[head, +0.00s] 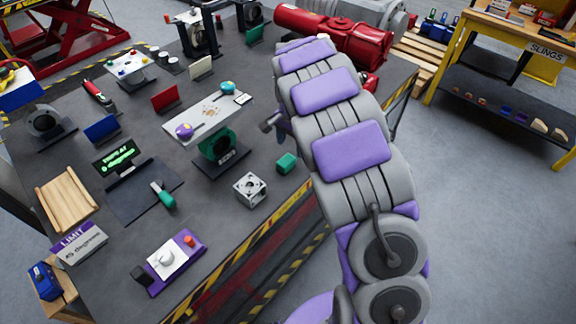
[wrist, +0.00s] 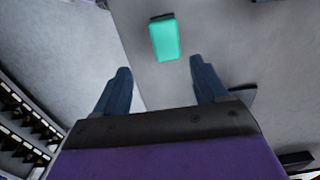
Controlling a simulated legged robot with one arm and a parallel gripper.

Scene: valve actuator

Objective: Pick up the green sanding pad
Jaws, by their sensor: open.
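The green sanding pad (head: 287,162) appears in the head view as a small green block on the dark bench top, near the bench's right edge and beside my arm. In the wrist view a bright green block (wrist: 165,39), seemingly the same pad, lies beyond the fingertips, roughly centred between them. My gripper (wrist: 160,80) is open and empty, its two dark blue fingers spread apart and not touching the pad. In the head view my grey and purple arm hides most of my gripper.
A green-bodied stand (head: 217,146) under a white plate is farther left. A red cylinder (head: 335,35) lies at the back. Pale floor (wrist: 50,50) shows beyond the bench edge at left in the wrist view.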

